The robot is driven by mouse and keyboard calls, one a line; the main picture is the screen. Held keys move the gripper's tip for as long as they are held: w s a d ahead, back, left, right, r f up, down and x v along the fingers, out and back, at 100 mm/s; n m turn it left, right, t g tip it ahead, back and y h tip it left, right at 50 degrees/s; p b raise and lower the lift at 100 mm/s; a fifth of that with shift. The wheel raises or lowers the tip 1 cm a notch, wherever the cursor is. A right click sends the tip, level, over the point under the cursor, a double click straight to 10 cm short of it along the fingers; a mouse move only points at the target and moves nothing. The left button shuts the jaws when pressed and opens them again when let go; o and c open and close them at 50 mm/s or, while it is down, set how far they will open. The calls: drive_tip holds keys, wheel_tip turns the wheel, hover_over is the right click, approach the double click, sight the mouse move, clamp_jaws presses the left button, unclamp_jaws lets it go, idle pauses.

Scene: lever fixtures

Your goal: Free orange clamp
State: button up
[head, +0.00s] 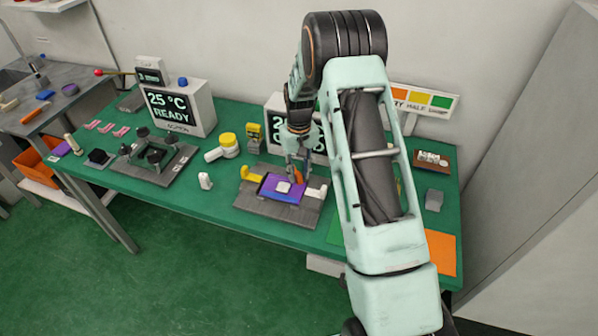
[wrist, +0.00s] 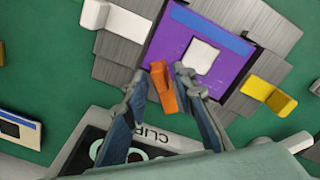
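The orange clamp (wrist: 164,90) shows in the wrist view at the near edge of a purple plate (wrist: 190,58). The plate has a white square (wrist: 202,56) at its middle. My gripper (wrist: 170,72) is open, with its fingertips on either side of the orange clamp. The left finger looks very close to the clamp; I cannot tell whether it touches. In the head view my gripper (head: 298,168) is lowered over the back edge of the purple plate (head: 273,190), and my arm hides much of the clamp.
A yellow clamp (head: 252,174) and a white clamp (head: 317,191) stand at the plate's other sides, on a grey base (head: 262,208). A display box stands close behind. A black fixture (head: 155,155) is at left on the green bench.

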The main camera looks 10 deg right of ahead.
clamp_jaws()
drive_tip(key=shift+d, duration=0.1)
drive_tip(key=shift+w+d+f+n+b, duration=0.1)
drive_tip(key=shift+d+n+b, duration=0.2)
drive_tip(key=shift+n+b, duration=0.3)
drive_tip(key=shift+w+d+n+b, duration=0.1)
drive_tip(key=shift+d+n+b, duration=0.2)
drive_tip(key=shift+n+b, duration=0.3)
drive_tip(key=d+n, duration=0.1)
drive_tip(key=n, duration=0.1)
drive_tip(key=w+d+n+b, duration=0.1)
drive_tip(key=n, duration=0.1)
drive_tip(key=shift+w, duration=0.15)
drive_tip(key=shift+w+d+n+b, duration=0.2)
drive_tip(key=shift+w+n+b, duration=0.1)
drive_tip(key=shift+n, duration=0.6)
drive_tip(key=shift+w+d+n+b, duration=0.2)
drive_tip(key=shift+w+n+b, duration=0.1)
drive_tip(key=shift+n, duration=0.6)
drive_tip(key=shift+o, duration=1.2)
unclamp_jaws()
